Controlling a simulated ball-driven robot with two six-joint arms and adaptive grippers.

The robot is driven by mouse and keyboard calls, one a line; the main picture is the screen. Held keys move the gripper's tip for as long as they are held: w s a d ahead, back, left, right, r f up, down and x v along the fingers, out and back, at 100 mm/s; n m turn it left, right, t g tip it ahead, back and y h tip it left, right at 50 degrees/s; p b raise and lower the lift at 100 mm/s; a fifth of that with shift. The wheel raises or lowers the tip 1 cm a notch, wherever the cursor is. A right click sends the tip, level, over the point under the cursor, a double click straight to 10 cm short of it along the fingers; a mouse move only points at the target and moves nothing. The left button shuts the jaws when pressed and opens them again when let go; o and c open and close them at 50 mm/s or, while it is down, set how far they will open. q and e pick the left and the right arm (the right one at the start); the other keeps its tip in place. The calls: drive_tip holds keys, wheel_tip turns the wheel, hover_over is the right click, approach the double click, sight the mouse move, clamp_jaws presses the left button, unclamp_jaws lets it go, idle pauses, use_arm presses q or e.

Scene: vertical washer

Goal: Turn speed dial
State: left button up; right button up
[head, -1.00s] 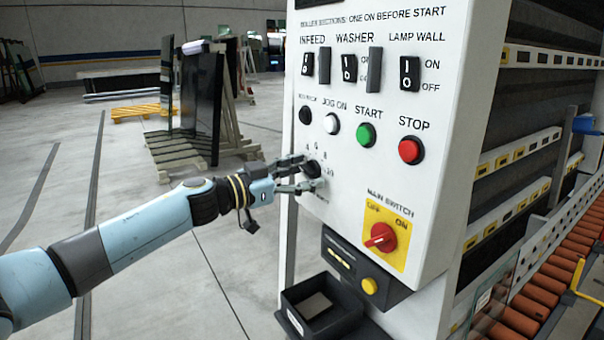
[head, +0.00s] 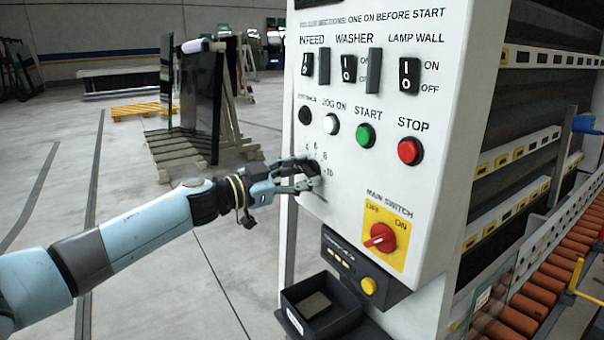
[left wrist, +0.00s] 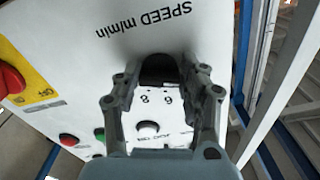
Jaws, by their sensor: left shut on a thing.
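The black speed dial (head: 309,169) sits on the white panel at its lower left, below the jog button, with a printed number scale around it. My left gripper (head: 306,176) is shut on the dial, and its fingers hide much of it. In the left wrist view the dark dial (left wrist: 159,68) lies between the two fingertips of my left gripper (left wrist: 160,80), below the upside-down "SPEED m/min" lettering. The dial's pointer is hidden, so its setting cannot be read. My right gripper is not in view.
Near the dial are the white jog button (head: 331,124), green start button (head: 366,135), red stop button (head: 410,151) and red main switch (head: 380,237). A black tray (head: 320,306) juts out below. A roller conveyor (head: 545,290) runs at right. Open floor lies left.

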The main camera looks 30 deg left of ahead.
use_arm(q)
drive_tip(key=m, duration=1)
drive_tip(key=shift+a+r+m, duration=0.1)
drive_tip(key=shift+a+m, duration=0.05)
drive_tip(key=shift+m, duration=0.25)
drive_tip(key=m+b, duration=0.1)
drive_tip(key=m, duration=0.3)
drive_tip(key=shift+b, duration=0.35)
drive_tip(key=m+b, duration=0.1)
drive_tip(key=m, duration=0.3)
drive_tip(key=m+b, duration=0.2)
drive_tip(key=m, duration=0.1)
drive_tip(key=shift+r+m, duration=0.1)
drive_tip(key=shift+m, duration=0.3)
drive_tip(key=m+b, duration=0.1)
drive_tip(key=m, duration=0.2)
drive_tip(key=shift+b, duration=0.4)
drive_tip(key=shift+s+d+m+b, duration=0.15)
drive_tip(key=shift+m+b, duration=0.8)
drive_tip(key=shift+m, duration=1.25)
